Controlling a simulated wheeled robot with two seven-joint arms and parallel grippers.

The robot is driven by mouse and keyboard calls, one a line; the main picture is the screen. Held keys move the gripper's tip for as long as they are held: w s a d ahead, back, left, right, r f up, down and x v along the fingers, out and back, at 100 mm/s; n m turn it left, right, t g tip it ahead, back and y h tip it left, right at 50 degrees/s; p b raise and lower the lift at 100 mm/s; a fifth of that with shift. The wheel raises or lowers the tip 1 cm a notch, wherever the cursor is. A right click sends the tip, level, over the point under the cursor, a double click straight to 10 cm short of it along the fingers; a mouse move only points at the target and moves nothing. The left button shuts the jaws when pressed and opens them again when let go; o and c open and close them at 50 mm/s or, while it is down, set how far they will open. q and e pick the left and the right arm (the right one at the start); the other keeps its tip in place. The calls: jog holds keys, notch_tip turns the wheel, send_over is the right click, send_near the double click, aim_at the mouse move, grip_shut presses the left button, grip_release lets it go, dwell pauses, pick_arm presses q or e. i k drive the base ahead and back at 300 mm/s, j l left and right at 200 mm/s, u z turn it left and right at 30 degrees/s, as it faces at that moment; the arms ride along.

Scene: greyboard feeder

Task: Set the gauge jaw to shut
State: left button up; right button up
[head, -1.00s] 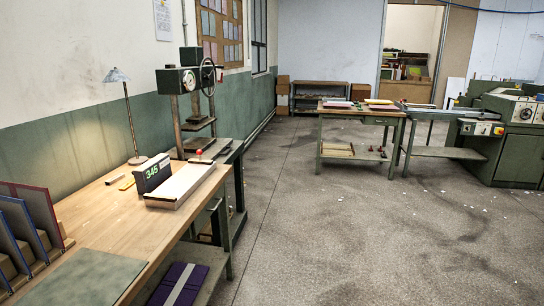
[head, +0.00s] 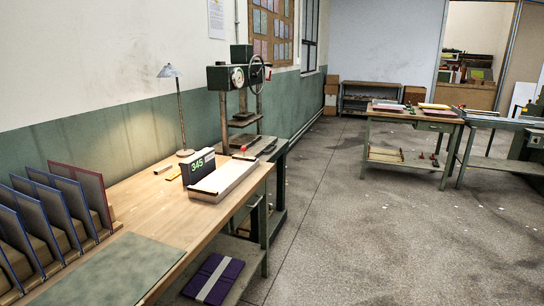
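The gauge stands on the wooden workbench (head: 150,208) along the left wall. It has a dark display (head: 199,166) with green digits that read 345, a long pale bed (head: 224,180) and a small red knob (head: 243,149) at its far end. Its jaw is too small at this distance to tell whether it is open or shut. Neither of my grippers is in view.
A rack of upright boards (head: 50,215) and a green mat (head: 108,268) lie on the near bench. A lamp (head: 181,115) and a green press (head: 240,80) stand beyond the gauge. A purple bundle (head: 214,279) sits low beneath. The floor (head: 360,240) at right is open.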

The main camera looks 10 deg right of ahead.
aim_at(244, 148)
jog(key=i+l+u, duration=0.2)
jog(key=i+u, duration=0.25)
jog(key=i, duration=0.25)
jog(key=i+l+u, duration=0.45)
jog(key=i, duration=0.15)
jog(key=i+l+u, duration=0.45)
jog(key=l, duration=0.25)
jog(key=i+j, duration=0.05)
jog(key=i, duration=0.05)
